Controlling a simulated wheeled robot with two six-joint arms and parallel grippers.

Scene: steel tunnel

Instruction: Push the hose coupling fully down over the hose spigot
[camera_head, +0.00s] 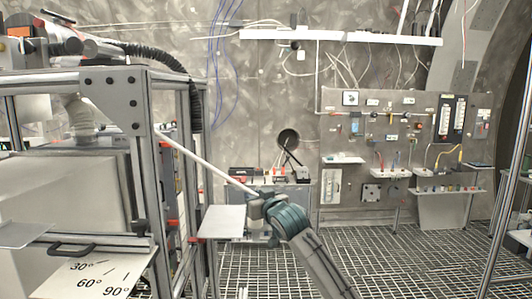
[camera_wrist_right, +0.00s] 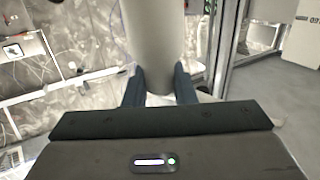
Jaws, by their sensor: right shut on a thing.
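My right gripper (camera_head: 258,206) is in the middle of the head view, in front of the steel frame's right side. It is shut on the end of a long, pale rod-like piece (camera_head: 210,168) that slants up to the left, towards the frame. In the right wrist view, the dark fingers (camera_wrist_right: 160,85) close on a smooth, pale grey cylinder (camera_wrist_right: 153,40). I cannot tell whether this is the hose coupling. A pale ribbed hose (camera_head: 79,117) hangs inside the frame at the left. I cannot make out the hose spigot. My left gripper is not in view.
The metal frame (camera_head: 136,98) fills the left side, with a black corrugated hose (camera_head: 150,60) over its top. A small pale shelf (camera_head: 222,222) juts out beside my right gripper. A panel (camera_head: 385,150) with fittings stands at the back right, beyond open grating floor (camera_head: 400,255).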

